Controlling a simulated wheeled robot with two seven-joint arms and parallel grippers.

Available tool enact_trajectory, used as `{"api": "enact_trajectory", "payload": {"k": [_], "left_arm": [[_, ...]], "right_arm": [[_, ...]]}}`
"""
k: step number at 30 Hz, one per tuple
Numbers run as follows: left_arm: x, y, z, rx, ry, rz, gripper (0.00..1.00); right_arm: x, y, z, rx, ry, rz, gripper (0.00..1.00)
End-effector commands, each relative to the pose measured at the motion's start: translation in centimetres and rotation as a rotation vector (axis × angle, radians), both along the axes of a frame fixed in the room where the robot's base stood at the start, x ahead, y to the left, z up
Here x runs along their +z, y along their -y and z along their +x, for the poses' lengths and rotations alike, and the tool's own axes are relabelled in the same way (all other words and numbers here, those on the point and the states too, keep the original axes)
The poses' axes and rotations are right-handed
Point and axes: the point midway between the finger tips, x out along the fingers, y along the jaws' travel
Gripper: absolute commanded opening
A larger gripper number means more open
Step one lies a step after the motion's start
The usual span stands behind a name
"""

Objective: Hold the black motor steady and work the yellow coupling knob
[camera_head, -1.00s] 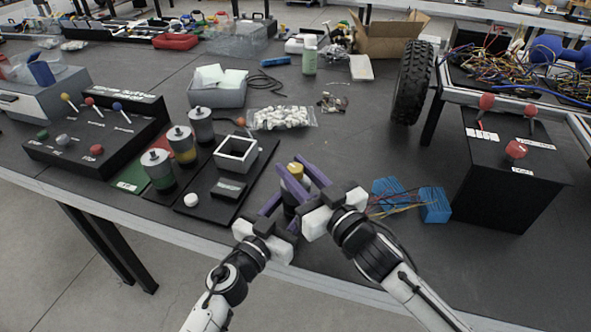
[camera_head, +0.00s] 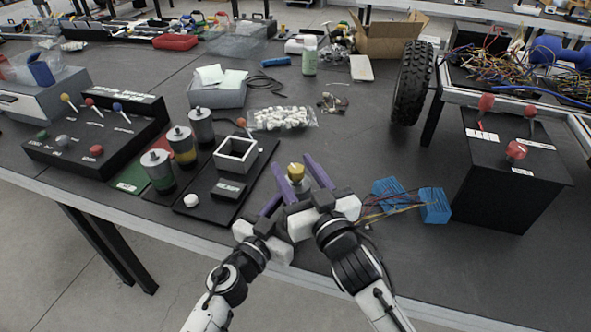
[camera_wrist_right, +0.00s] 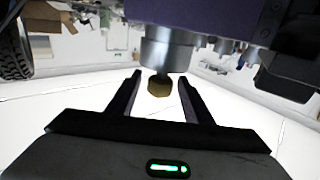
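The yellow coupling knob (camera_head: 295,170) stands upright on top of the black motor, near the table's front edge; in the right wrist view it is a brass-coloured end (camera_wrist_right: 160,87) below a silver collar. My right gripper (camera_head: 293,161) is open, with a purple finger on either side of the knob; in its wrist view the dark fingers (camera_wrist_right: 160,78) stand clear of the knob on both sides. My left gripper (camera_head: 272,208) is around the motor's body from the lower left and seems closed on it. The motor's body and one left finger are mostly hidden by my right gripper.
Blue blocks with wires (camera_head: 434,205) lie to the right, near a black box with red knobs (camera_head: 505,190). Table behind the motor is clear up to a bag of white parts (camera_head: 284,118).

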Motion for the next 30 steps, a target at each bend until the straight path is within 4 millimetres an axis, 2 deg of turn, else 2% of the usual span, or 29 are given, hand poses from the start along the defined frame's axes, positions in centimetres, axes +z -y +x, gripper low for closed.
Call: {"api": "enact_trajectory", "payload": {"k": [5, 8, 21, 25, 30], "left_arm": [[-0.1, 0.1, -0.1, -0.003, -0.002, 0.0, 0.0], [-0.1, 0.1, -0.1, -0.002, -0.002, 0.0, 0.0], [-0.1, 0.0, -0.1, -0.001, -0.003, -0.001, 0.0], [-0.1, 0.0, 0.0, 0.0, -0.003, -0.001, 0.0], [-0.1, 0.0, 0.0, 0.0, -0.003, -0.001, 0.0]], "right_arm": [[-0.2, 0.1, -0.2, 0.0, -0.003, -0.001, 0.46], [-0.3, 0.4, -0.9, 0.0, -0.005, -0.002, 0.46], [-0.2, 3.7, -8.9, 0.0, -0.004, -0.001, 0.46], [-0.2, 4.3, -10.3, -0.001, -0.003, 0.0, 0.46], [-0.1, 4.7, -11.1, 0.0, -0.001, -0.002, 0.46]]}}
